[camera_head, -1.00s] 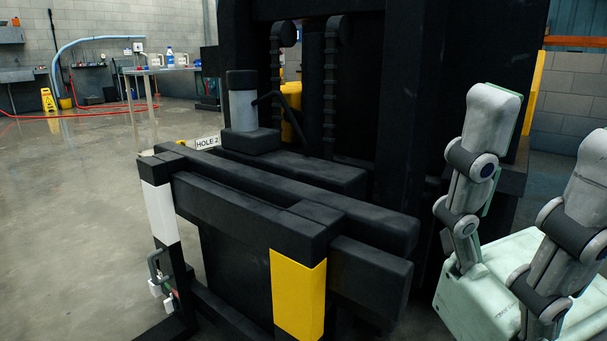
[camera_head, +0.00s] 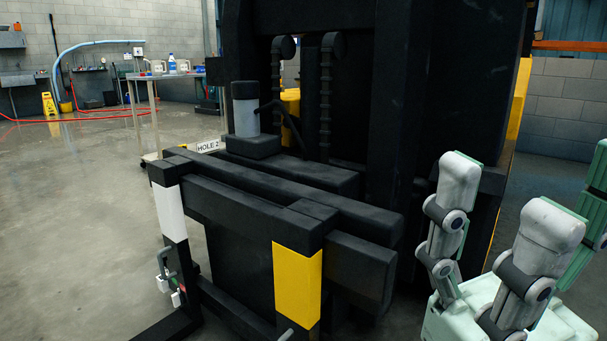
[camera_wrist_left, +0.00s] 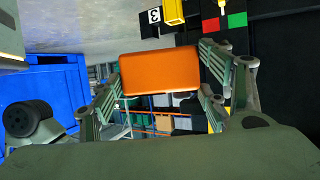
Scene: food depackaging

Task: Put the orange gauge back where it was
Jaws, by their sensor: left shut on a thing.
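The orange gauge (camera_wrist_left: 160,72) is a plain orange block with rounded edges, seen in the left wrist view. My left gripper (camera_wrist_left: 162,88) is shut on it, with fingers at its left and right sides. Neither the gauge nor my left gripper shows in the head view. My right gripper (camera_head: 555,190) stands at the lower right of the head view, fingers pointing up and spread apart, with nothing seen between them. I cannot tell where the gauge was before.
A black machine frame (camera_head: 250,215) with a yellow block (camera_head: 298,285) fills the middle of the head view. A metal table (camera_head: 165,74) stands far back. The wet floor at left (camera_head: 80,220) is open. A blue cabinet (camera_wrist_left: 45,85) shows in the wrist view.

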